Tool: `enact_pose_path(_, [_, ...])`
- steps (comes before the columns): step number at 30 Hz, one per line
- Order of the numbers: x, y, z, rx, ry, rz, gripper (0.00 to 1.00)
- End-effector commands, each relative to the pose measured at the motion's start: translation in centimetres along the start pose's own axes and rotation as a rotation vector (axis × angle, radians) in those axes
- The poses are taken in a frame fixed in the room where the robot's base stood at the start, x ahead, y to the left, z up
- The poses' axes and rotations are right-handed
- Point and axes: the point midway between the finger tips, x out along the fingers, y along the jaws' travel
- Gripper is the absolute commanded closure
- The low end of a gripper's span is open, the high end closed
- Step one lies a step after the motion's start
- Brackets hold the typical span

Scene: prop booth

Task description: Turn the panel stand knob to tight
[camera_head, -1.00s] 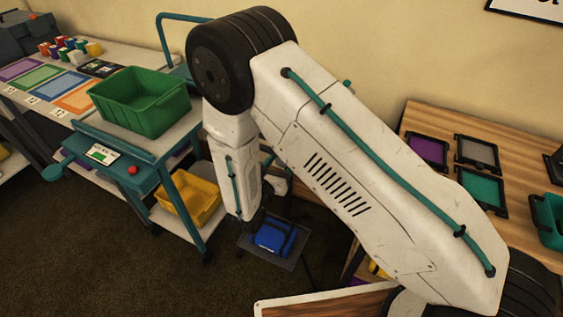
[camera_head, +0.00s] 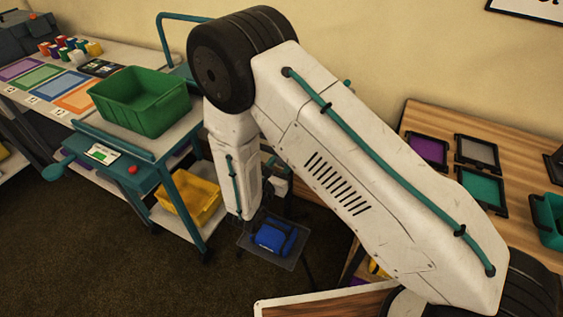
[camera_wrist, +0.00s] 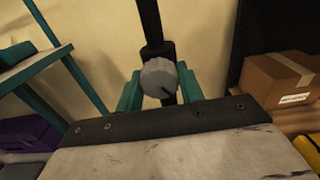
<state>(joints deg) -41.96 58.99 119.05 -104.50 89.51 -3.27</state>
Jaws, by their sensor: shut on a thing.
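The panel stand knob (camera_wrist: 159,77) is a round grey knob with a dark pointer mark, in the middle of the wrist view. It sits on the black upright post of the panel stand (camera_wrist: 150,22). My gripper (camera_wrist: 159,92) has its two teal fingers on the left and right sides of the knob, shut on it. The white and black wrist housing fills the bottom of the wrist view. In the head view my arm hides the knob and most of the stand, and the gripper's fingers cannot be made out.
A teal cart with a green bin (camera_head: 140,101) and a yellow bin (camera_head: 190,196) stands left of my arm. A small low stand holds a blue case (camera_head: 274,236). A wooden table with framed panels (camera_head: 478,150) is at right. A cardboard box (camera_wrist: 280,77) shows in the wrist view.

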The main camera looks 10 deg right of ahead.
Motion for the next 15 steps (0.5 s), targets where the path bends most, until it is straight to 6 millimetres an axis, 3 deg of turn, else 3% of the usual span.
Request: enact_pose_path(15, [-0.03,0.14,0.03,0.478,0.000,0.001,0.85])
